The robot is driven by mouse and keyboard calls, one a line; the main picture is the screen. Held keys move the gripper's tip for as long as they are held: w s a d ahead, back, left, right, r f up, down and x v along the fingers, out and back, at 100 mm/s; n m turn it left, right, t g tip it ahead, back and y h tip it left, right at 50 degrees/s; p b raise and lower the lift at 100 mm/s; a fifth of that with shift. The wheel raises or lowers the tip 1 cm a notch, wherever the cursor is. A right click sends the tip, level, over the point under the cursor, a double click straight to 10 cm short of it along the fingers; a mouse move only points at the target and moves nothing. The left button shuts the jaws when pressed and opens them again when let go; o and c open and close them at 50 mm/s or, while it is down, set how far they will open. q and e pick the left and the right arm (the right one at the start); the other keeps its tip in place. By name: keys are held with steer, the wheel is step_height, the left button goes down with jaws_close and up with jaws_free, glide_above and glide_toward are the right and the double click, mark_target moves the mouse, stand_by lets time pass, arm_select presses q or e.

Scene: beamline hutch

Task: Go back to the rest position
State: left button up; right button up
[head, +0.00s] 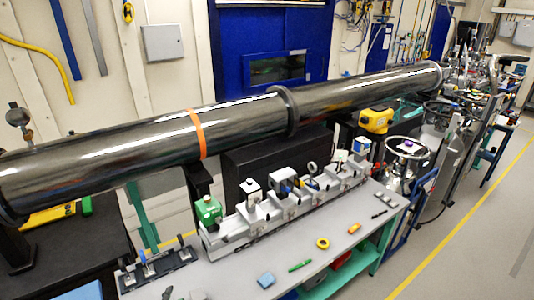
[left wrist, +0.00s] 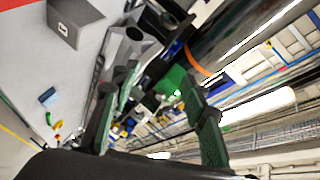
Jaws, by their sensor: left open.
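My left gripper (left wrist: 160,100) shows in the left wrist view, its two green-grey fingers spread apart. Nothing is visibly held between them. A green block (left wrist: 172,80) shows beyond the gap between the fingers; whether it is the green-topped fixture (head: 208,210) of the head view I cannot tell for certain. I cannot make out either gripper clearly in the head view. My right gripper is in neither view.
A long dark tube (head: 250,115) with an orange band crosses above the grey bench (head: 335,260). A grey rail (head: 280,215) with several fixtures stands on the bench. A blue block (head: 266,280), green marker (head: 299,266) and yellow ring (head: 322,243) lie in front. Floor (head: 465,260) is clear at right.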

arm_select(q)
steer(key=s+a+f+n+g, duration=0.2)
steer(key=s, duration=0.1)
steer(key=s+a+f+n+y, duration=0.1)
steer(key=f+n, duration=0.1)
steer(key=shift+s+a+g, duration=0.35)
steer(key=shift+s+g, duration=0.05)
steer(key=s+f+n+g+h, duration=0.1)
steer(key=s+f+n+g, duration=0.3)
steer(key=s, duration=0.7)
steer(key=s+f+n+g+h, duration=0.1)
steer(key=s+f+n+g, duration=0.3)
steer(key=s, duration=0.8)
step_height(320, 180, down, 32)
steer(key=s+d+g+b, duration=0.1)
steer(key=d+g+b, duration=0.1)
steer(key=b, duration=0.2)
steer(key=s+f+m+g+b, duration=0.1)
steer(key=s+f+b, duration=0.3)
steer(key=s+f, duration=1.6)
step_height(320, 180, down, 4)
steer(key=shift+s+r+g, duration=0.15)
steer(key=shift+r+g, duration=0.1)
steer(key=shift+g, duration=0.05)
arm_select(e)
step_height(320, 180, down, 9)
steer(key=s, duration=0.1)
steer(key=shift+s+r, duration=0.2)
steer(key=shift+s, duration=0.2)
